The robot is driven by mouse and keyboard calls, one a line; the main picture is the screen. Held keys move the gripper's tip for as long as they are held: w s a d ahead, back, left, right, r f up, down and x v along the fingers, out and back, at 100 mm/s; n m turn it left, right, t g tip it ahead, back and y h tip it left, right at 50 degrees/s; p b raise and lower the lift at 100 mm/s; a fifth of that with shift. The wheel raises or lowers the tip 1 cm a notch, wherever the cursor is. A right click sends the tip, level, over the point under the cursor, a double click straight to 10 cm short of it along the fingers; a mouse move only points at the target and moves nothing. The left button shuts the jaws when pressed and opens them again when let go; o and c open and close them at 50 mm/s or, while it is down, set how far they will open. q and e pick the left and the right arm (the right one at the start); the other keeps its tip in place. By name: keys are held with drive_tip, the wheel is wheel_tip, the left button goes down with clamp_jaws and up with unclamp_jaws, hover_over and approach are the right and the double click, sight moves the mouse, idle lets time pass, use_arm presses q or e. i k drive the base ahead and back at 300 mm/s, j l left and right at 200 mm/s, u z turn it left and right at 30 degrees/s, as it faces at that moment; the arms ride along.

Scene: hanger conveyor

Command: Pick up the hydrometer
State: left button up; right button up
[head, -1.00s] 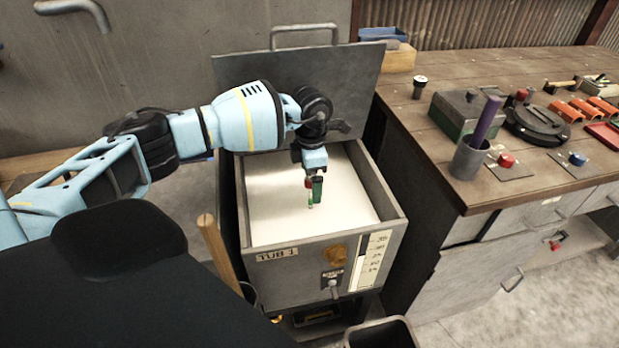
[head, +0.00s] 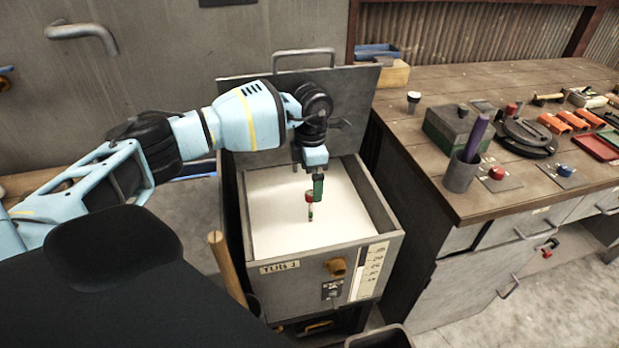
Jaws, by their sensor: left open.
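The hydrometer (head: 309,205) is a small thin piece with a red top and a greenish lower part. It shows against the pale liquid of the open tub (head: 279,267), and I cannot tell how much of it is under the surface. My left gripper (head: 314,190) points down over the tub with its jaws open. A dark green finger is at the right, just beside and above the red top. I cannot tell whether it touches the hydrometer. My right gripper is not in view.
The tub's walls surround the gripper, and its raised lid (head: 350,92) stands behind it. A wooden handle (head: 226,262) leans at the tub's front left. The workbench (head: 440,192) at right holds a grey cup (head: 460,175), a green box (head: 446,128) and several other items.

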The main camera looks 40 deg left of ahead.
sight(311, 218)
drive_tip(key=k+l, duration=0.8)
drive_tip(key=k, duration=0.05)
